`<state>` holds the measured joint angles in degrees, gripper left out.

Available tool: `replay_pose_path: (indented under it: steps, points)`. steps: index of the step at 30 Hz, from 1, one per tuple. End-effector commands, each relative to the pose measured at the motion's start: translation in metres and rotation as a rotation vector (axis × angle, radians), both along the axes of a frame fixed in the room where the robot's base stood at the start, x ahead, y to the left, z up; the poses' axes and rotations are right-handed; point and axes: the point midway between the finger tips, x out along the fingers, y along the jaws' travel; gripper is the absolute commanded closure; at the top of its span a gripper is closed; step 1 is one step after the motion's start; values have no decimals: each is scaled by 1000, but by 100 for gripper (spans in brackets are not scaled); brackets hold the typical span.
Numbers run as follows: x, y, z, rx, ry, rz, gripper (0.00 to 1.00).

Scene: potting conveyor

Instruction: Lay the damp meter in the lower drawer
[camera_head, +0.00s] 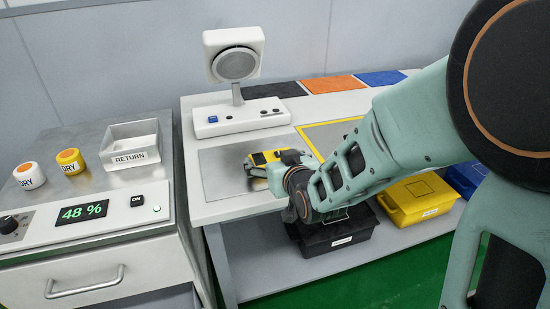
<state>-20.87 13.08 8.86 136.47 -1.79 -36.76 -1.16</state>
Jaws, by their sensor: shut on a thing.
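A yellow and black hand-held device, which looks like the damp meter (258,159), is at the grey plate (222,163) on the white bench. My gripper (262,172) reaches in from the right and is shut on it. The gripper hides part of the meter, and I cannot tell whether the meter touches the plate. On the left, a metal cabinet has a shut drawer front with a bar handle (85,284). A dark gap shows below that front at the picture's bottom edge; I cannot make out a lower drawer.
A white speaker-like stand (236,108) is behind the meter. Black (332,237) and yellow (420,199) bins sit on the shelf below.

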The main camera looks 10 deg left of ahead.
Motion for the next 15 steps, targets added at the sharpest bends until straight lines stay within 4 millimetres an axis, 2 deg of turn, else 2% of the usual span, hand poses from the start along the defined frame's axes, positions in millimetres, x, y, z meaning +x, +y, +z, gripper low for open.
replay_pose_path:
  steps: [12, 13, 15]
  points:
    - [0, 0, -6, 2, -3, 0, 43]
    - [-1, 0, -6, 1, -2, 0, 16]
    - [-1, 0, -5, 1, -2, 0, 9]
